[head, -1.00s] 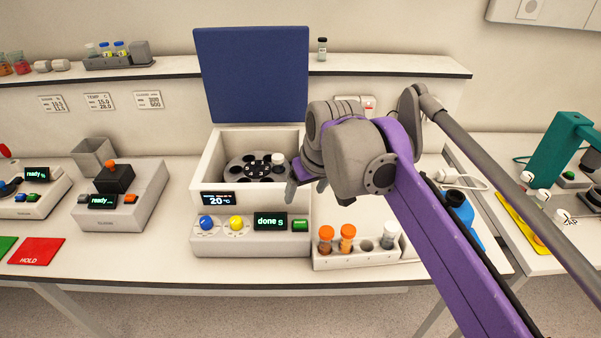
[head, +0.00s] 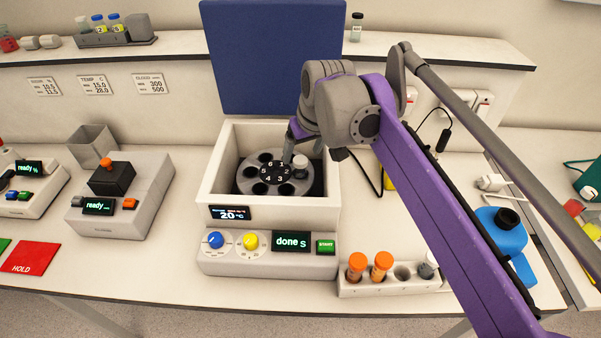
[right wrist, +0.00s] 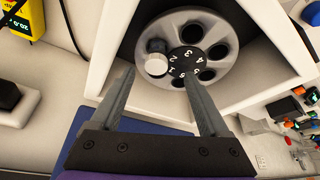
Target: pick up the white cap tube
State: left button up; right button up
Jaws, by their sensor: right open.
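The white cap tube (head: 301,161) sits in the rotor (head: 250,187) of the open centrifuge, beside the numbers 1 and 2. Only its top shows. In the right wrist view its round white cap (right wrist: 156,65) lies between the fingertips as seen from above. My right gripper (head: 291,150) is over the rotor, just left of the cap in the head view. In the right wrist view its fingers (right wrist: 160,78) are apart with nothing gripped. Contact with the cap cannot be seen. My left gripper is not in view.
The centrifuge housing (head: 211,172) has raised walls around the rotor, with its blue lid (head: 258,60) upright behind. A blue bottle (head: 502,232) stands right.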

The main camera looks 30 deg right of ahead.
aim_at(301, 160)
jog(key=x, duration=0.6)
jog(key=shift+w+d+f, duration=0.15)
jog(key=shift+d+f, duration=0.15)
grip_shut()
